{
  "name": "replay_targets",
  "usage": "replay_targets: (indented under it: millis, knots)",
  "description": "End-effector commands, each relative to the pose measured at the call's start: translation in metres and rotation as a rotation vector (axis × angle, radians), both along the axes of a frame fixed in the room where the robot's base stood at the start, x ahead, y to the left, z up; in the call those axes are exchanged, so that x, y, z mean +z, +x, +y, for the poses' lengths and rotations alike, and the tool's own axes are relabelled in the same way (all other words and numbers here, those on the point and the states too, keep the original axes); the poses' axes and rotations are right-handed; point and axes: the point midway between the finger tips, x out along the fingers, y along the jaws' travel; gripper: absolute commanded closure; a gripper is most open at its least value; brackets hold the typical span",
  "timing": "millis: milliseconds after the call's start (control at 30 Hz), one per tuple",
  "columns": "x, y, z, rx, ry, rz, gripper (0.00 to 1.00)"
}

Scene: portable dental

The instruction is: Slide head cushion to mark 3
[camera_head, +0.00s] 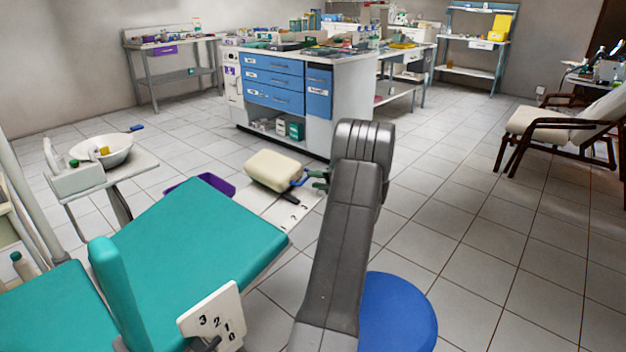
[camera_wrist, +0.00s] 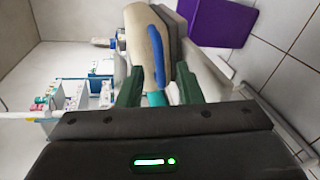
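The cream head cushion (camera_head: 273,170) sits at the far end of the teal dental chair, over a white number-marked strip (camera_head: 272,208). Its side shows in the wrist view (camera_wrist: 139,42). A blue handle (camera_head: 299,181) sticks out from the cushion toward my gripper; it also shows in the wrist view (camera_wrist: 158,62). My gripper (camera_head: 318,180) is at the handle's right. In the wrist view, the green fingers (camera_wrist: 159,88) are apart, on either side of the handle's near end. No firm grip shows. The cushion's exact mark is not readable.
The teal chair (camera_head: 190,240) fills the lower left, with a numbered plate (camera_head: 212,318) at its near edge. A purple bin (camera_head: 218,183) lies beside the cushion. A blue stool (camera_head: 400,312) stands at lower right. A drawer cabinet (camera_head: 330,120) stands behind; right floor is open.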

Motion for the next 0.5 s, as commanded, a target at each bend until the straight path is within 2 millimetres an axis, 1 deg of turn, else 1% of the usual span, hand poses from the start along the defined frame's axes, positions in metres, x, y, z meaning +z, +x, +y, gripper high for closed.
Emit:
replay_targets:
  millis: [33,300,500]
  knots:
    - [0.005,-0.007,-0.010,-0.005,0.001,0.000,0.67]
    - [0.020,-0.048,-0.055,-0.007,0.000,-0.001,0.67]
    - [0.026,-0.069,-0.077,-0.005,0.001,-0.001,0.67]
